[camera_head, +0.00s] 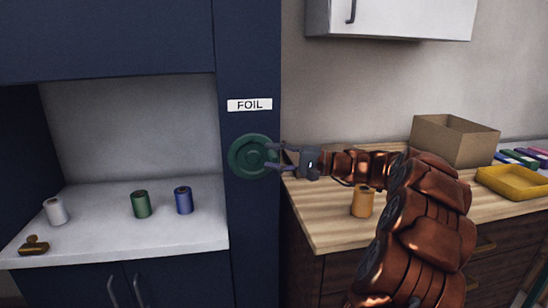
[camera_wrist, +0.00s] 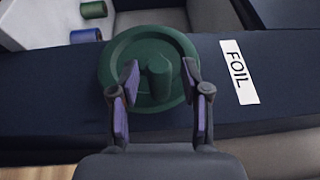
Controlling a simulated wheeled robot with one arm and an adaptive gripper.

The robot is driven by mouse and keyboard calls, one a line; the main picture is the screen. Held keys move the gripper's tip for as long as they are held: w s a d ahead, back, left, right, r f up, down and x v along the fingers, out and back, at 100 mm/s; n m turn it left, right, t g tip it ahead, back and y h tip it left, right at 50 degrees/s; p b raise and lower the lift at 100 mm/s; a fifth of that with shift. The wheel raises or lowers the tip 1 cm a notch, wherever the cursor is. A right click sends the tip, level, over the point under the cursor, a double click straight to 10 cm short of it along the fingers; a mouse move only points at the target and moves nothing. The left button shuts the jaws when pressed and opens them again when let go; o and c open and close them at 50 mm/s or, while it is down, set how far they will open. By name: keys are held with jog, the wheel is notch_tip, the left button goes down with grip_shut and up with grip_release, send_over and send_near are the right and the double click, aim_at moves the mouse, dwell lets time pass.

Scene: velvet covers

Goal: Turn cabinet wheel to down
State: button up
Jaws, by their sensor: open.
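The cabinet wheel (camera_head: 250,156) is a green round disc on the dark blue cabinet post, below the white FOIL label (camera_head: 250,105). In the wrist view the wheel (camera_wrist: 120,50) shows a raised knob (camera_wrist: 157,79) at its middle. My gripper (camera_head: 268,157) reaches in from the right at the wheel's face. In the wrist view my gripper (camera_wrist: 160,82) is open, with one finger on each side of the knob and a gap on both sides. Whether the fingertips touch the disc cannot be told.
On the white counter (camera_head: 185,235) at left stand white (camera_head: 56,211), green (camera_head: 141,204) and blue (camera_head: 183,200) spools and a brass item (camera_head: 34,246). An orange spool (camera_head: 362,201), cardboard box (camera_head: 452,140) and yellow tray (camera_head: 512,182) are on the wooden counter, near my arm.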

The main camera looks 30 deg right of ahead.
grip_shut()
dwell(0.4)
jog(key=shift+a+r, duration=0.1)
